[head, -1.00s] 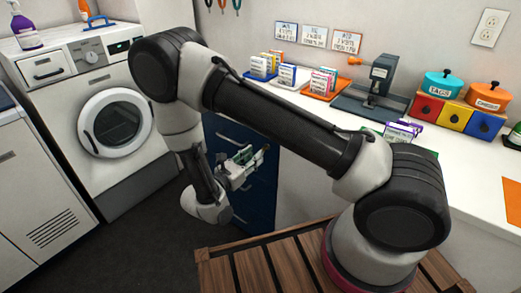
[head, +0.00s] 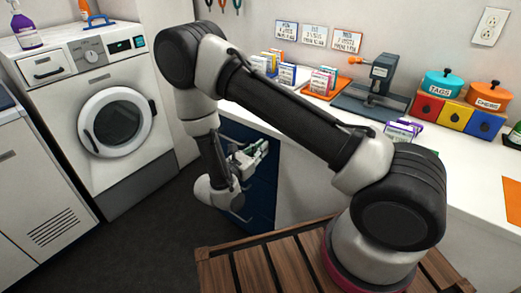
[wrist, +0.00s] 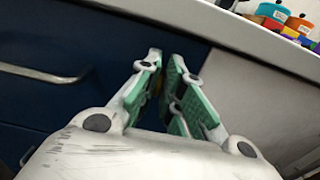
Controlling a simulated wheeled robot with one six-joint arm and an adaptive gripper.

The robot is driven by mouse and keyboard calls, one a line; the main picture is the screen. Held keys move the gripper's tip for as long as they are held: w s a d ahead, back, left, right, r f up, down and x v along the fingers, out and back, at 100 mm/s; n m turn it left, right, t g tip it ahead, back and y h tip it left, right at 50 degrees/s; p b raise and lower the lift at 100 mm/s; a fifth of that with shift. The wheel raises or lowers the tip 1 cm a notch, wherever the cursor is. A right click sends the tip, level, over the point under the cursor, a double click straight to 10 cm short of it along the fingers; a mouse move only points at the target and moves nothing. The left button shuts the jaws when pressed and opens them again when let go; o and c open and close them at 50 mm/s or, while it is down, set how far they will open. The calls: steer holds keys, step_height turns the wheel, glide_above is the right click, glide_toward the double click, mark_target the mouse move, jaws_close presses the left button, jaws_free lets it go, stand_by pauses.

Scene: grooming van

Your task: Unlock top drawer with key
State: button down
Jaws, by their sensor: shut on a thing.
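The dark blue drawer cabinet (head: 237,131) is under the white counter. Its top drawer (wrist: 40,108) fills the left of the wrist view, with a pale bar handle (wrist: 45,74). My gripper (head: 264,146) is in front of the upper part of the cabinet, near its right side. In the wrist view my gripper (wrist: 164,58) has its green-padded fingers nearly together, just below the counter edge. A small dark yellowish bit, likely the key (wrist: 158,86), shows between the pads; most of it is hidden. The lock is hidden behind the fingers, and I cannot tell whether the key touches it.
The white counter (head: 310,118) overhangs the drawers and holds card racks, a clamp-like tool (head: 378,78) and coloured boxes. A washing machine (head: 95,75) stands left. A wooden slatted surface (head: 240,270) lies in front. The dark floor between is clear.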

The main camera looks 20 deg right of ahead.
steer(key=shift+n, duration=0.3)
steer(key=shift+w+a+f+n, duration=0.1)
steer(key=shift+w+f+n, duration=0.1)
steer(key=shift+n, duration=2.65)
steer(key=shift+w+a+f+n, duration=0.15)
steer(key=shift+n, duration=2.75)
steer(key=shift+w+a+f+n, duration=0.1)
steer(key=shift+w+f+n, duration=0.1)
steer(key=shift+n, duration=2.65)
steer(key=c, duration=1.6)
jaws_free()
steer(key=shift+o, duration=0.2)
